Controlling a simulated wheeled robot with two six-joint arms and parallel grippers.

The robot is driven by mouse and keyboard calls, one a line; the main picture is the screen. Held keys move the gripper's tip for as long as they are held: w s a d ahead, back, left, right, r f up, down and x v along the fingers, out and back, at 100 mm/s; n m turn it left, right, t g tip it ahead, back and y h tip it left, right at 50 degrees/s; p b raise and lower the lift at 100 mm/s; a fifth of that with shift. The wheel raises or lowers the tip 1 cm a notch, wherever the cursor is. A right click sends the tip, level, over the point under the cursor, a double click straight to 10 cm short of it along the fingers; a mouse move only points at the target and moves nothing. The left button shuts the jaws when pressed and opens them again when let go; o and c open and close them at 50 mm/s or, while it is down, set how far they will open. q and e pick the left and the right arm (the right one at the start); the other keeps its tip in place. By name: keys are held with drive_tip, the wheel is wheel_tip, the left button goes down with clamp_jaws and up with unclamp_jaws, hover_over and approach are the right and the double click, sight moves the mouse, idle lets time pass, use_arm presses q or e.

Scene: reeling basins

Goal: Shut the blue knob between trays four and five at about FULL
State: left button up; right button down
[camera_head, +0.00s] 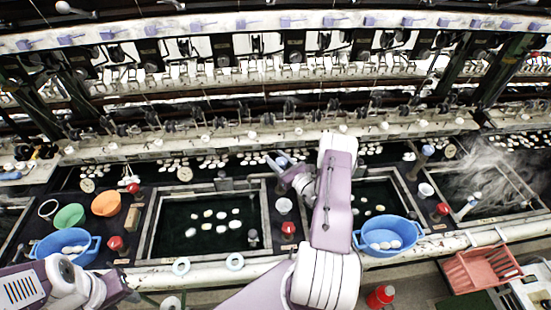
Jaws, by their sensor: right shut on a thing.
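The blue knob (282,161) stands on the dark strip at the back, between two dark basins with pale frames. My right gripper (280,166) reaches it from the front and is shut on it; the fingers hide part of the knob. My mauve right arm covers the gap between the left basin (152,225) and the right basin (402,190). Any tray numbers and knob marks are too small to read. Only part of my left arm shows at the lower left; its gripper is out of view.
A blue tub (385,248) with white cocoons stands right of my arm, another blue tub (40,250) at the left. Red knobs (288,228) line the front ledge. Green (69,216) and orange (106,203) bowls stand at the left. Steam drifts at the right.

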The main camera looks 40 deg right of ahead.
drive_tip(key=shift+d+m+h, duration=0.2)
drive_tip(key=shift+m+h, duration=0.6)
drive_tip(key=shift+h, duration=0.45)
drive_tip(key=shift+d+m+h, duration=0.15)
drive_tip(key=shift+m+h, duration=0.65)
drive_tip(key=shift+h, duration=0.45)
drive_tip(key=shift+d+r+g+h, duration=0.1)
drive_tip(key=shift+d+g+h, duration=0.05)
drive_tip(key=shift+g+h, duration=0.15)
drive_tip(key=c, duration=0.8)
unclamp_jaws()
drive_tip(key=shift+c, duration=0.2)
drive_tip(key=shift+s, duration=0.1)
